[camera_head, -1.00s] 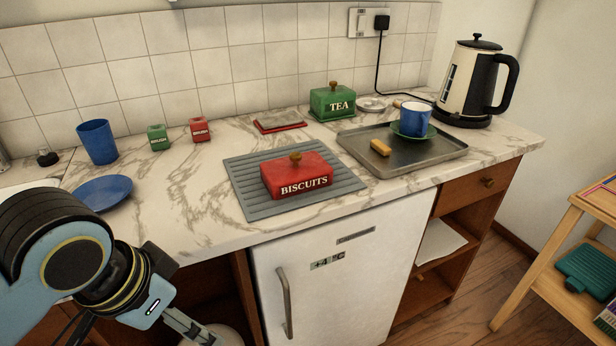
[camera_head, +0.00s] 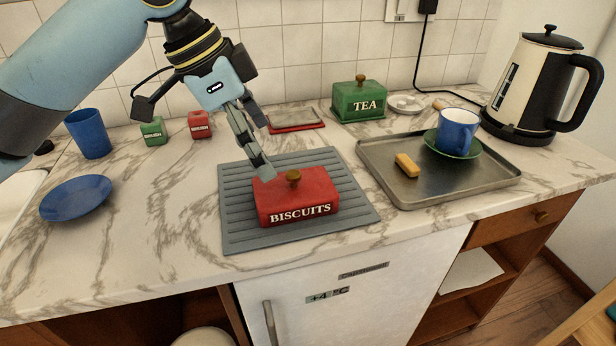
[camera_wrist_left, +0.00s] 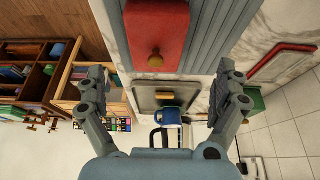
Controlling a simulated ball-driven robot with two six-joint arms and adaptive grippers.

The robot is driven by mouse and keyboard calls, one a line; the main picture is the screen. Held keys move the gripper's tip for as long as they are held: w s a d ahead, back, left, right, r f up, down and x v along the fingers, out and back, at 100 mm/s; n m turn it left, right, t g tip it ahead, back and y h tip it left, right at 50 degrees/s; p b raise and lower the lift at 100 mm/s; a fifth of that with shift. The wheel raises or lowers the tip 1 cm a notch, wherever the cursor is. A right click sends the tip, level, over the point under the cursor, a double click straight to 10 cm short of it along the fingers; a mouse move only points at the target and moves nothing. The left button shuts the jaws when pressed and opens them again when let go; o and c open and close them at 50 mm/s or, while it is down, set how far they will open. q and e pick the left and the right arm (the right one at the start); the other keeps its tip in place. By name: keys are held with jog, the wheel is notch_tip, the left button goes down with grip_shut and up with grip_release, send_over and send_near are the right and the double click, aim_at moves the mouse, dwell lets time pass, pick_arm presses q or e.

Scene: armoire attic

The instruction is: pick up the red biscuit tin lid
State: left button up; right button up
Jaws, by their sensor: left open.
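The red biscuit tin lid (camera_head: 322,186), lettered BISCUITS and topped by a wooden knob (camera_head: 293,178), sits on the grey ribbed mat (camera_head: 240,232). I cannot tell whether a tin body is under it. My left gripper (camera_head: 260,152) points down at the lid's back left corner, with a fingertip overlapping that corner in the head view; contact is unclear. In the left wrist view the jaws (camera_wrist_left: 161,72) are wide apart and empty, and the red lid (camera_wrist_left: 157,25) with its knob lies ahead at the top. My right gripper is not in view.
A flat red-rimmed piece (camera_head: 296,127) lies behind the mat. The green TEA tin (camera_head: 358,104) stands beside it. A metal tray (camera_head: 440,192) with a blue mug (camera_head: 457,131) is to the right, near the kettle (camera_head: 535,85). A blue plate (camera_head: 75,198) is left.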

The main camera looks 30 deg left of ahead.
aim_at(286, 188)
pick_arm(q)
jog(key=x, duration=0.2)
jog(key=b+x, duration=0.1)
jog(key=x, duration=0.1)
jog(key=shift+s+d+f, duration=0.1)
jog(key=shift+s+d, duration=0.05)
jog(key=shift+s, duration=0.25)
jog(key=shift+w+f, duration=0.2)
jog(key=shift+f, duration=0.05)
jog(key=b+x, duration=0.1)
jog(key=x, duration=0.3)
jog(key=shift+w+d+f, duration=0.15)
jog(key=shift+d+f, duration=0.05)
jog(key=shift+d, duration=0.05)
jog(key=shift+w+f, duration=0.15)
jog(key=shift+f, duration=0.15)
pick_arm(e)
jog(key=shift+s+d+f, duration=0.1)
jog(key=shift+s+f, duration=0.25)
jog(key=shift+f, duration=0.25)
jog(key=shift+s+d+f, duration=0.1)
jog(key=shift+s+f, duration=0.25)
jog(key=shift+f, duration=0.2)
pick_arm(q)
jog(key=shift+c, duration=0.4)
jog(key=c, duration=1)
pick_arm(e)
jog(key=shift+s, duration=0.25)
